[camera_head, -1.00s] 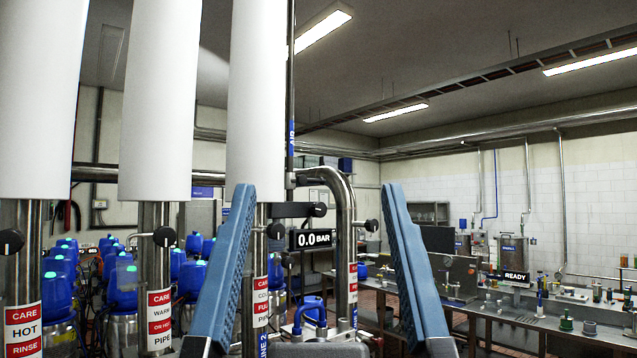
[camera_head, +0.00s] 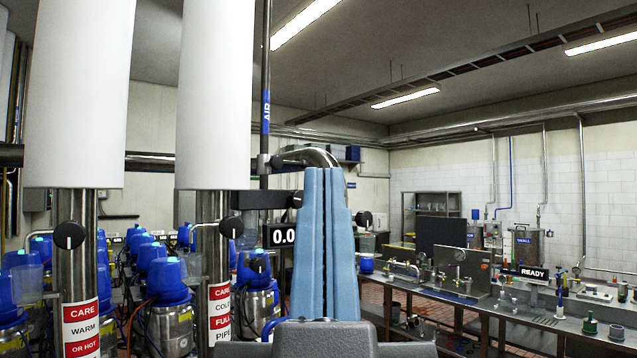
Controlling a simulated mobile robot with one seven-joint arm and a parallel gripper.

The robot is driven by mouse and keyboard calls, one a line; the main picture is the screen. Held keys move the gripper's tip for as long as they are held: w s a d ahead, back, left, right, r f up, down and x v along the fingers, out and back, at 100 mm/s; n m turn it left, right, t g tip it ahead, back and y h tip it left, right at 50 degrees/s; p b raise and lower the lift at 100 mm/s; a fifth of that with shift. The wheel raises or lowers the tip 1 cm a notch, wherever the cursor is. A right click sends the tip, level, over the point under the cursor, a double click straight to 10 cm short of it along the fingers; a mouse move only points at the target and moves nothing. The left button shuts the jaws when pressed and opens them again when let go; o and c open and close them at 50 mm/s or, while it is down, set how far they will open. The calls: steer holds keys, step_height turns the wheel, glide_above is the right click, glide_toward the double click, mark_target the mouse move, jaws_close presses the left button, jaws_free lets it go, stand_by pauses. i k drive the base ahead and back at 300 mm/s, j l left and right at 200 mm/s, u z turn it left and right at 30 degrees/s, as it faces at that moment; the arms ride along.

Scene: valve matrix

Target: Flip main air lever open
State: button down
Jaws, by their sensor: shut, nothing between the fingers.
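The thin vertical air pipe (camera_head: 266,70) with a blue AIR label (camera_head: 266,112) stands left of centre. A small metal fitting (camera_head: 264,165) sits on it below the label. I cannot tell which part is the main air lever; it may be hidden or too small to make out. My gripper (camera_head: 325,172) is shut and empty, its two blue fingers pointing up side by side. It appears in front of a bent steel pipe (camera_head: 305,156) and covers part of it. The pressure display (camera_head: 283,236) is partly hidden behind the fingers, with "0.0" partly readable.
Two thick pipes with white sleeves (camera_head: 213,90) and round black knobs (camera_head: 231,227) stand at the left. Another black knob (camera_head: 364,219) is right of my gripper. Blue-topped canisters (camera_head: 165,280) crowd behind the pipes. A steel bench (camera_head: 480,300) runs along the right.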

mark_target(276, 162)
steer(key=i+l, duration=0.5)
steer(key=i, duration=0.15)
steer(key=i+l+u, duration=0.1)
steer(key=i+l, duration=0.4)
steer(key=i, duration=0.15)
steer(key=i+j, duration=0.4)
